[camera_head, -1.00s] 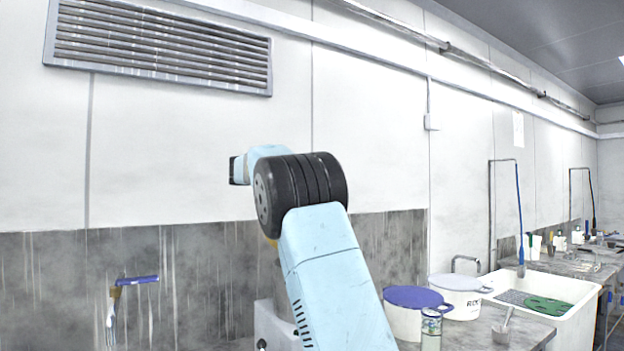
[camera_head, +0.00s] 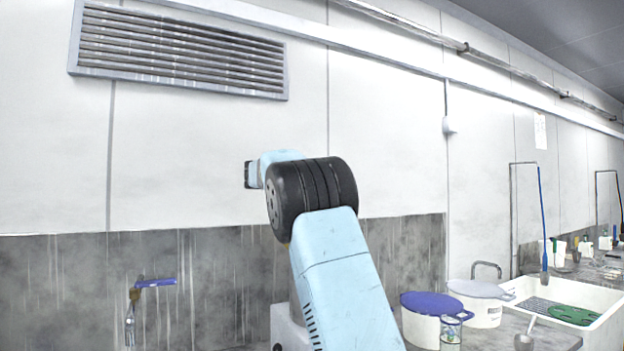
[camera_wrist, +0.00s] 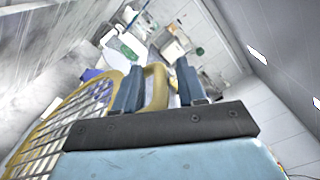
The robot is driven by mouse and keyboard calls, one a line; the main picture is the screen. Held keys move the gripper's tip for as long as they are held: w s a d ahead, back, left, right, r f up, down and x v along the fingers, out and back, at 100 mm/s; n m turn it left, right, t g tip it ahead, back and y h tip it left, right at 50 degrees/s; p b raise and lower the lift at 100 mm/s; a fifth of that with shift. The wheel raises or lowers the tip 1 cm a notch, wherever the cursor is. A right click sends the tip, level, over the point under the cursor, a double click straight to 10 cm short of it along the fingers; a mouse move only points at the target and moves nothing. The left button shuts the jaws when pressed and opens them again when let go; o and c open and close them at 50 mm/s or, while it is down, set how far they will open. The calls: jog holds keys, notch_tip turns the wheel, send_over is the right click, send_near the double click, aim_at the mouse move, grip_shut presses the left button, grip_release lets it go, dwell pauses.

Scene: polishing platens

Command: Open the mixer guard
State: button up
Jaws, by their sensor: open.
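The mixer guard (camera_wrist: 41,137) is a yellow frame with a pale wire grid, at the left in the wrist view. A yellow loop (camera_wrist: 156,88), which looks like its handle, stands between the two blue fingers of my gripper (camera_wrist: 159,68). The gripper is open around the loop; I cannot tell whether either finger touches it. In the head view the gripper and guard are hidden behind my arm. A pale grey housing (camera_head: 284,326), perhaps part of the mixer, shows beside my arm.
In the head view, a purple-lidded pot (camera_head: 422,328), a white-lidded pot (camera_head: 482,310) and a glass jar (camera_head: 451,331) stand right of my arm. Beyond them is a white sink (camera_head: 602,335). A blue-handled tap (camera_head: 155,283) is on the wall at left.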

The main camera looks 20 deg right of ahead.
jog(key=shift+a, duration=0.1)
jog(key=s+a, duration=0.1)
jog(key=a, duration=1.2)
jog(key=shift+a, duration=0.3)
jog(key=shift+f, duration=0.1)
jog(key=s+d+f+m+t+y, duration=0.1)
jog(key=s+d+f+m+y, duration=0.4)
jog(key=s, duration=0.5)
jog(key=s+d+f+m+t+y, duration=0.15)
jog(key=s+f+m+y, duration=0.25)
jog(key=s+f+m, duration=0.4)
jog(key=s+a+f+m+y, duration=0.3)
jog(key=s+f+m, duration=0.2)
jog(key=s, duration=0.4)
jog(key=s+a+f+m+t+y, duration=0.1)
jog(key=s+a+f+m+y, duration=0.2)
jog(key=s+f+m, duration=0.3)
jog(key=s+a+f+m+y, duration=0.3)
jog(key=s+a+f+m, duration=0.2)
jog(key=s, duration=0.8)
jog(key=shift+f+m, duration=0.6)
jog(key=shift+f, duration=0.3)
